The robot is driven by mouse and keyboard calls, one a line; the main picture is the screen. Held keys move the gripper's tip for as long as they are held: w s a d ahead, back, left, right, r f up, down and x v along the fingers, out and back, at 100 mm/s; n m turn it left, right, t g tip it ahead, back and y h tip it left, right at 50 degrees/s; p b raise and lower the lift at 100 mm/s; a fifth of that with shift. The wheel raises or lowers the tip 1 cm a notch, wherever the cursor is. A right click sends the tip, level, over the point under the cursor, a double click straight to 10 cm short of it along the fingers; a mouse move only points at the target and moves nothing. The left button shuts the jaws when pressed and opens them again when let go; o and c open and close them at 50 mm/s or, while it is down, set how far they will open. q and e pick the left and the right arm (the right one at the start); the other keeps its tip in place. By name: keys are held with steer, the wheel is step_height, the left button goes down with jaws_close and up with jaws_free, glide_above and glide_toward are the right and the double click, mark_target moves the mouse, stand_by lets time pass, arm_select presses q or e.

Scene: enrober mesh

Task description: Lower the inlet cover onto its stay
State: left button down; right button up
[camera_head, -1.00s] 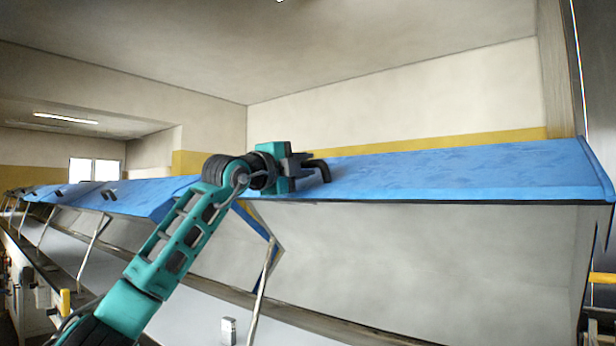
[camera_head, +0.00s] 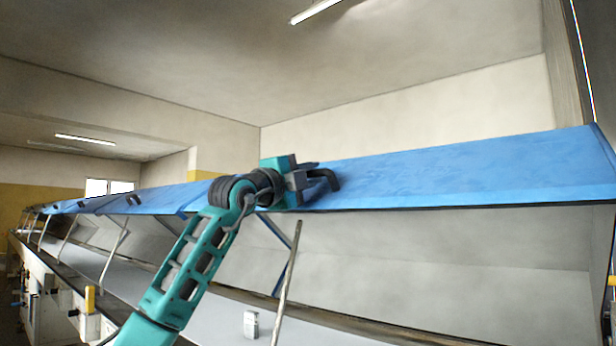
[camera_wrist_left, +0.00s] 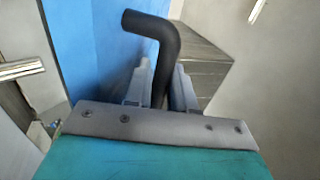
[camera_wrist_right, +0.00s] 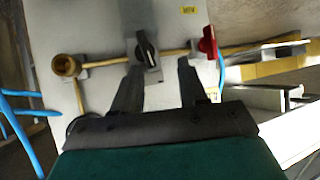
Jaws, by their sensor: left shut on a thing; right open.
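The inlet cover (camera_head: 450,175) is a long blue lid, held raised and tilted over the light-coloured trough in the head view. Its black bent handle (camera_head: 330,180) is at the front edge and also shows in the left wrist view (camera_wrist_left: 155,25). My left gripper (camera_head: 308,186) is shut on this handle, with a finger on each side of it (camera_wrist_left: 160,85). The stay (camera_head: 286,285) is a thin metal rod, leaning up below the cover edge. Its upper end shows just under the edge, seemingly apart from it. My right gripper (camera_wrist_right: 158,75) is open and empty.
More raised blue covers (camera_head: 90,203) on thin rods run along the line to the left. In the right wrist view, a black knob (camera_wrist_right: 147,48), a red valve handle (camera_wrist_right: 208,42) and a brass fitting (camera_wrist_right: 66,66) sit close to the open fingers.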

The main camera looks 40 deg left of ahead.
arm_select(q)
steer(key=c, duration=1.1)
jaws_free()
steer(key=shift+w, duration=0.1)
steer(key=shift+s+f, duration=0.25)
steer(key=shift+s, duration=0.25)
steer(key=b+v, duration=0.3)
steer(key=v, duration=0.9)
steer(key=shift+b, duration=0.3)
steer(key=shift+r, duration=0.1)
